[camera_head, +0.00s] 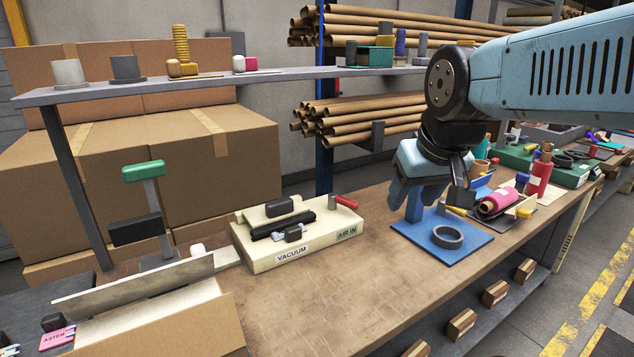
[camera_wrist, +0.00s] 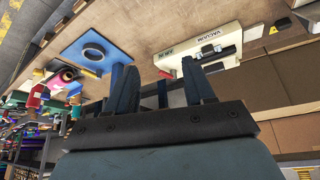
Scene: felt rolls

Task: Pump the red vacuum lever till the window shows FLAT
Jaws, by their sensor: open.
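The cream vacuum box (camera_head: 295,235) sits on the workbench, labelled VACUUM, with black clamp parts on top. Its red lever (camera_head: 346,202) sticks out to the right beside a grey post at the box's back right corner. My gripper (camera_head: 412,200) is open and empty, to the right of the box and lever, apart from both, over or near a blue plate. In the wrist view the open fingers (camera_wrist: 160,80) point toward the bench, and the box (camera_wrist: 215,50) shows upside down beyond them.
The blue plate (camera_head: 465,247) with a dark ring (camera_head: 447,236) lies right of the box. A pink roll (camera_head: 498,202) and a red roll (camera_head: 538,176) are farther right. A green-handled press (camera_head: 144,172) stands left. A shelf (camera_head: 220,80) runs behind. Bench in front of the box is clear.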

